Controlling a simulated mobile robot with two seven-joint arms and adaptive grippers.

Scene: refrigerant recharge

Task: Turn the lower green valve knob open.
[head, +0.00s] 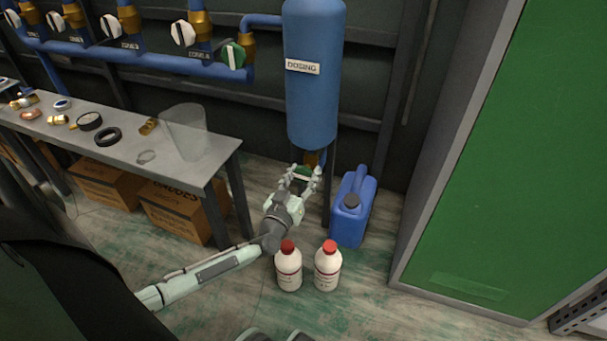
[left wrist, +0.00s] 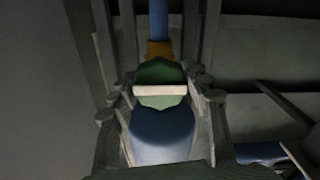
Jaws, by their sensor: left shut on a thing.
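The lower green valve knob (head: 303,172) sits on a brass fitting (head: 312,158) under the blue dosing tank (head: 313,75). My left gripper (head: 302,176) reaches up to it from below, with its fingers on both sides of the knob, shut on it. In the left wrist view the green knob (left wrist: 160,84) with its pale bar lying level across the picture is between the fingers of the left gripper (left wrist: 160,95). An upper green knob (head: 233,55) is on the blue pipe at the upper left. My right gripper is not in view.
A blue jerrycan (head: 351,210) stands just right of the gripper. Two white bottles with red caps (head: 288,266) (head: 327,266) stand on the floor below it. A metal bench (head: 190,172) with loose fittings and cardboard boxes (head: 175,209) is at left. A green panel (head: 530,150) is at right.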

